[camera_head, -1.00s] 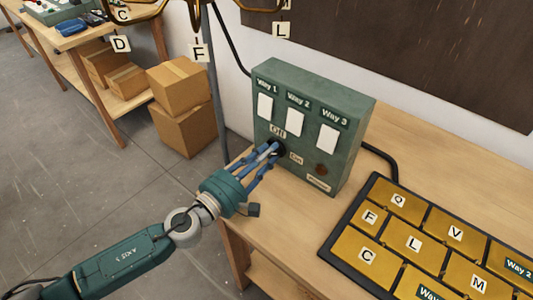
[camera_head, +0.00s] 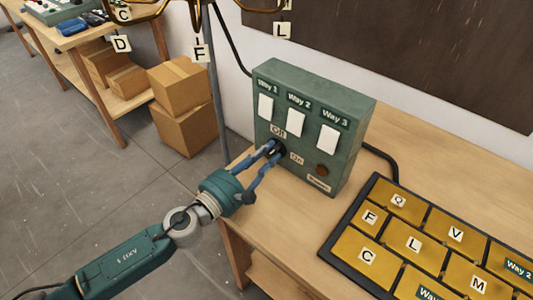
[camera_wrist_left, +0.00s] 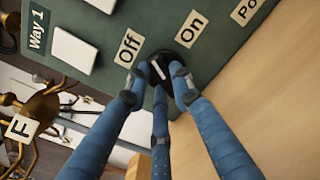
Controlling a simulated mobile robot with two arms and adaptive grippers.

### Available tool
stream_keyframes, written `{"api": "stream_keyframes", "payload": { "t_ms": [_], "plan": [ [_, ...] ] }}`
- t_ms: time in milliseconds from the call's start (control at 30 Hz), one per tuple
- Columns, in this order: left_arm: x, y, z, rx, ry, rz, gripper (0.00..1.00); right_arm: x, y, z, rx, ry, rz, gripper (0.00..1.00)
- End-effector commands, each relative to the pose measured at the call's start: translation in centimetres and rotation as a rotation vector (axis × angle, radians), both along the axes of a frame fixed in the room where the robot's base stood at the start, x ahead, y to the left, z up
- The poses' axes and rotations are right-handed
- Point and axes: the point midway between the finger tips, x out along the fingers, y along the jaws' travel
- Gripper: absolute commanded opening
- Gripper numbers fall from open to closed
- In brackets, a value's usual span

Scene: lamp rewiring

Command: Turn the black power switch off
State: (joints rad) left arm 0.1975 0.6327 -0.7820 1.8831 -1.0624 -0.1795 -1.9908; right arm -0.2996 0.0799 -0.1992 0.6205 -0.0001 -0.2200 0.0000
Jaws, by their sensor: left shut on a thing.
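The black power switch (camera_head: 281,149) is a round knob low on the front of the green control box (camera_head: 345,112). It also shows in the left wrist view (camera_wrist_left: 158,60), with a short white mark on its face. The mark is slanted, with one end toward the "Off" label (camera_wrist_left: 128,48); the "On" label (camera_wrist_left: 190,30) is on the other side. My left gripper (camera_head: 271,151) has its blue fingers closed around the knob, and they partly hide it. My right gripper is not in view.
The box stands on a wooden workbench (camera_head: 400,142) with white "Way" plates and a brown round button (camera_head: 321,170) on its front. A tray of labelled yellow compartments (camera_head: 340,222) lies at right. A brass lamp frame (camera_head: 180,8) hangs above. Cardboard boxes (camera_head: 185,130) stand behind.

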Motion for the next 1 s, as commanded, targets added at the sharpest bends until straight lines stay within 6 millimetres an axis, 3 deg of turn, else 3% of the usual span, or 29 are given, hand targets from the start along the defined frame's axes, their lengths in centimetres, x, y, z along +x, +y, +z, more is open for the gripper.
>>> {"api": "stream_keyframes", "payload": {
  "t_ms": [500,1000],
  "plan": [
    [0.15,0.21,-0.16,-0.322,0.234,0.001,0.00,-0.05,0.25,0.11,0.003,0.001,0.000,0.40],
    [0.15,0.21,-0.26,-0.414,0.301,0.000,0.00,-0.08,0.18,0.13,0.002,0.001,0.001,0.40]
  ]
}}
